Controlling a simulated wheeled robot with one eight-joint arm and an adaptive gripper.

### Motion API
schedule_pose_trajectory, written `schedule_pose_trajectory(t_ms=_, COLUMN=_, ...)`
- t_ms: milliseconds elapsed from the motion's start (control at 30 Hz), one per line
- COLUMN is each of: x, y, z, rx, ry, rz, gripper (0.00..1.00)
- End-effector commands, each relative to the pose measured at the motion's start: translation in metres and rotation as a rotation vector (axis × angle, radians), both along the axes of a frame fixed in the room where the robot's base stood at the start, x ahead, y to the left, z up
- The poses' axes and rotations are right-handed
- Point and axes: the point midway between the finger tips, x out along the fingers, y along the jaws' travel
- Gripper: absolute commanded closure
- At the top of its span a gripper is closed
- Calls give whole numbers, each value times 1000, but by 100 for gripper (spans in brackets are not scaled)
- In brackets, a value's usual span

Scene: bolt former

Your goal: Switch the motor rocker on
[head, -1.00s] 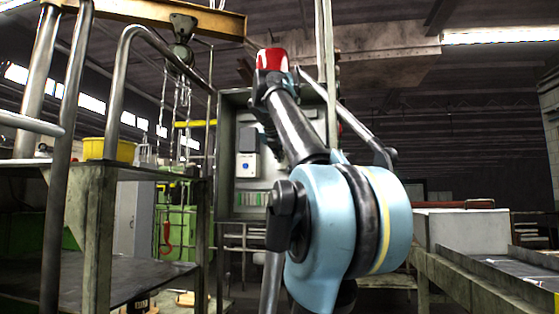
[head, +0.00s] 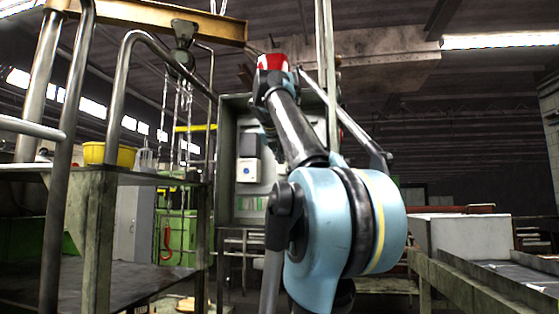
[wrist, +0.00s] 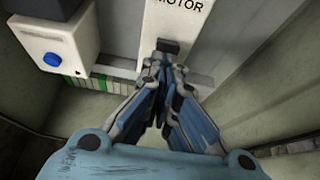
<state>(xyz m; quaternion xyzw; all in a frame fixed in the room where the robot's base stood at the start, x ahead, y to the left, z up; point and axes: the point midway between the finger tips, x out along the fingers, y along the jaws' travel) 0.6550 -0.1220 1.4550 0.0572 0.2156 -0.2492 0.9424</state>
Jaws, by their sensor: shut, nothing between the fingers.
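The motor rocker (wrist: 169,47) is a small black switch on a white plate (wrist: 180,18) marked "MOTOR", at the top middle of the wrist view. My gripper (wrist: 163,62) is shut and empty. Its fingertips are right at the rocker's lower edge in the picture and partly cover it. I cannot tell whether they touch it, nor which way the rocker is tipped. In the head view my arm hides the gripper and the rocker.
A white box with a blue button (wrist: 52,59) sits left of the plate. It also shows in the grey cabinet (head: 228,150) in the head view. Green terminals (wrist: 85,83) lie below it. A workbench with a yellow tub (head: 108,154) stands left; a conveyor-like table (head: 455,285) stands right.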

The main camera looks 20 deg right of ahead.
Motion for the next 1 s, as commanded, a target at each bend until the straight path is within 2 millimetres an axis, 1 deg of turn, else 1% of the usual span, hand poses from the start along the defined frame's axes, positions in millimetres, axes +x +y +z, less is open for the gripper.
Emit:
schedule_pose_trajectory(t_ms=33, x=1, y=1, z=8, rx=-7, ry=-7, rz=8, gripper=100)
schedule_pose_trajectory(t_ms=167, x=-2, y=4, z=23, rx=-9, ry=-7, rz=9, gripper=100)
schedule_pose_trajectory(t_ms=400, x=-10, y=11, z=58, rx=-6, ry=-2, rz=5, gripper=100)
schedule_pose_trajectory(t_ms=600, x=-17, y=15, z=80, rx=-4, ry=-1, rz=3, gripper=100)
schedule_pose_trajectory(t_ms=800, x=-20, y=15, z=90, rx=-2, ry=0, rz=-2, gripper=100)
schedule_pose_trajectory(t_ms=1000, x=-20, y=14, z=91, rx=-1, ry=1, rz=-5, gripper=100)
